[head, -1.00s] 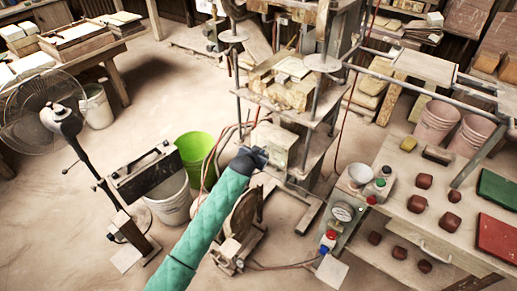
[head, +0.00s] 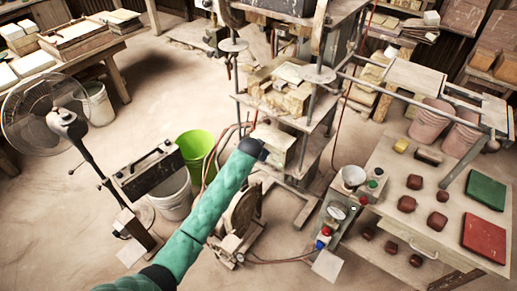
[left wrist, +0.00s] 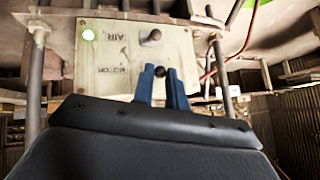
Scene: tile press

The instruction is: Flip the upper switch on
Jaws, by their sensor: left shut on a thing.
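The switch box (head: 272,142) is a pale box on the press frame in the head view. In the left wrist view its panel (left wrist: 120,52) appears upside down, with labels AIR and MOTOR. The MOTOR switch (left wrist: 160,72), lower in this picture and so the upper one on the box, is a small dark knob between my blue fingertips. My left gripper (left wrist: 160,82) is shut on it; the head view shows the gripper (head: 262,150) at the box, its fingertips hard to see. My right gripper is not in view.
The tile press (head: 290,95) rises above the box. A green bucket (head: 196,148), a white bucket (head: 170,197) and a fan (head: 45,110) stand left. A worktable (head: 440,215) with clay lumps and controls is at right. Hoses hang near the press.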

